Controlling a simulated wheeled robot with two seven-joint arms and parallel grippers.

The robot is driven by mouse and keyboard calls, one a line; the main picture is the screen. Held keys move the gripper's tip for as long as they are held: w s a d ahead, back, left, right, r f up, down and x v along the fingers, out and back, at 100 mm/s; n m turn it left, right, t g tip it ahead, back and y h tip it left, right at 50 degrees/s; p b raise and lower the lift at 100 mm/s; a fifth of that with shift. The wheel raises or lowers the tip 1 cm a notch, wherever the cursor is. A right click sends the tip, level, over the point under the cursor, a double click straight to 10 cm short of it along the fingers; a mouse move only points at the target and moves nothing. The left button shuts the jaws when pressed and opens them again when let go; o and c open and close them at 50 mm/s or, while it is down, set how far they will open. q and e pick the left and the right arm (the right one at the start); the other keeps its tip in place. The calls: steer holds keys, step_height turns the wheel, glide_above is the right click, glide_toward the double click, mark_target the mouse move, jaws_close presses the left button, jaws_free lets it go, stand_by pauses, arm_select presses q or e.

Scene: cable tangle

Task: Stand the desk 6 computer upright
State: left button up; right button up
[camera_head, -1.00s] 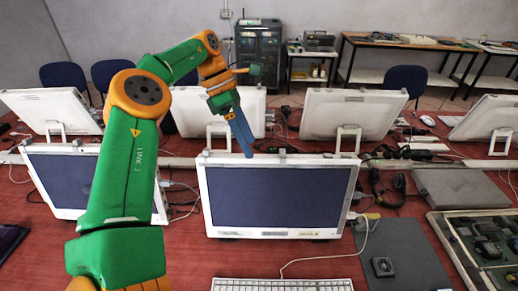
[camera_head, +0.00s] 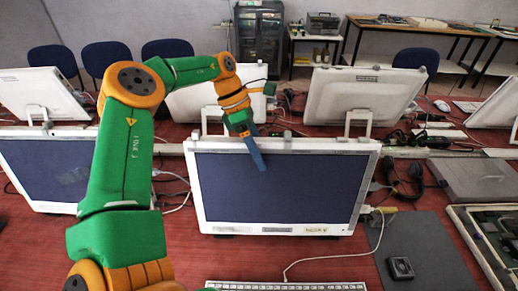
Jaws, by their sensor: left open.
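A white all-in-one computer (camera_head: 277,192) with a dark screen stands in the middle of the red desk, facing me. A yellowish label sits on its lower bezel, too small to read. I cannot tell which computer belongs to desk 6. My left gripper (camera_head: 256,153) is open, its blue finger pointing down over the upper part of the screen. I cannot tell whether it touches the screen. No object shows between its jaws. My right gripper is not in view.
Another white computer (camera_head: 50,165) stands at left, partly behind my arm. Several more (camera_head: 360,98) stand behind, backs toward me. A keyboard (camera_head: 285,286), cable, mouse (camera_head: 400,267) and dark mat (camera_head: 430,250) lie in front. A headset (camera_head: 405,180) and grey slab (camera_head: 480,180) lie right.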

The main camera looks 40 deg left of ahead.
arm_select(q)
steer(key=shift+s, duration=0.1)
jaws_close()
stand_by(1.3)
